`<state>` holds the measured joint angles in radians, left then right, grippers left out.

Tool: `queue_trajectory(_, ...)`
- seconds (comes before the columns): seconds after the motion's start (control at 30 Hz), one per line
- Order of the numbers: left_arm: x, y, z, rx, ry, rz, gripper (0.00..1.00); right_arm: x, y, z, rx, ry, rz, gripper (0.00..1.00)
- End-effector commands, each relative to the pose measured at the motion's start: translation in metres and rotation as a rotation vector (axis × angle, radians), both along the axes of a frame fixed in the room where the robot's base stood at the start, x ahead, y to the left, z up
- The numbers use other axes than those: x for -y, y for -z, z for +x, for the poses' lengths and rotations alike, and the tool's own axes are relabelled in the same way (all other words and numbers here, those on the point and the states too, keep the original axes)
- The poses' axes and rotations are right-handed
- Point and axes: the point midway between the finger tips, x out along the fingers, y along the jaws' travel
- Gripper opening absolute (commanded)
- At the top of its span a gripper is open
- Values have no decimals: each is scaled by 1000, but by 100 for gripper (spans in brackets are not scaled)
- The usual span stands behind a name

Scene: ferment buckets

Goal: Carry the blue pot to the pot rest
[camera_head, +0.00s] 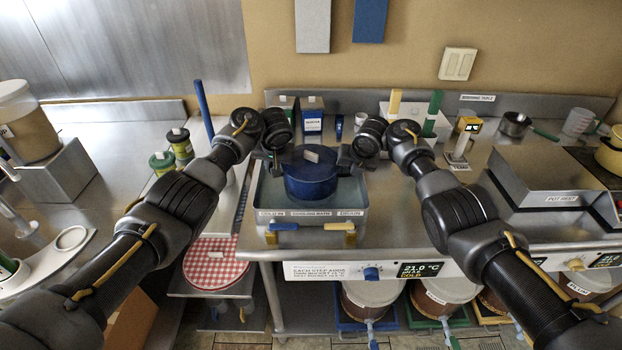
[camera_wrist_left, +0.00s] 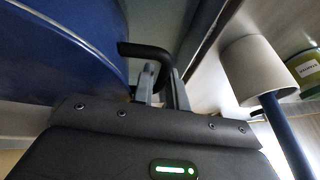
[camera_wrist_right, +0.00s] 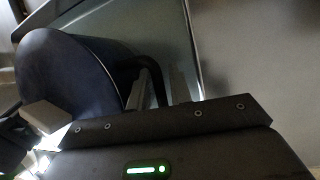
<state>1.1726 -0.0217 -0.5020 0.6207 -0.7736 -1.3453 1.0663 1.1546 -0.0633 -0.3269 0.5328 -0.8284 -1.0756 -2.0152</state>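The blue pot (camera_head: 308,182) stands upright in the grey tray labelled as a cooling bath (camera_head: 262,193), with a small pale block on its lid. My left gripper (camera_head: 274,160) is at the pot's left handle; the left wrist view shows its fingers (camera_wrist_left: 163,88) close together on the black handle (camera_wrist_left: 148,50). My right gripper (camera_head: 345,160) is at the right handle; in the right wrist view its fingers (camera_wrist_right: 160,88) are close about that black handle. The pot's wall also fills the left of both wrist views. The pot rest (camera_head: 562,198) is a grey raised block at the right.
A scale-like stand (camera_head: 458,155) and a small saucepan (camera_head: 514,123) stand between bath and far right. A yellow pot (camera_head: 610,152) is beyond the pot rest. Small boxes (camera_head: 312,115) stand behind the bath. A blue-handled tool (camera_head: 203,110) rises at the left. Bare counter lies right of the bath.

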Motion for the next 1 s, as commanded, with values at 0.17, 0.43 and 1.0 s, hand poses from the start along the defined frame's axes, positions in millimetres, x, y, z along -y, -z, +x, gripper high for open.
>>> queue_trajectory(0.17,-2,5,2,1,-1,2,15,-1,4,2,2,0,-1,21)
queue_trajectory(0.43,-2,5,2,1,0,1,11,-1,4,2,2,-1,-2,17)
queue_trajectory(1.0,-1,4,2,2,-2,0,0,-1,4,2,1,0,-1,0)
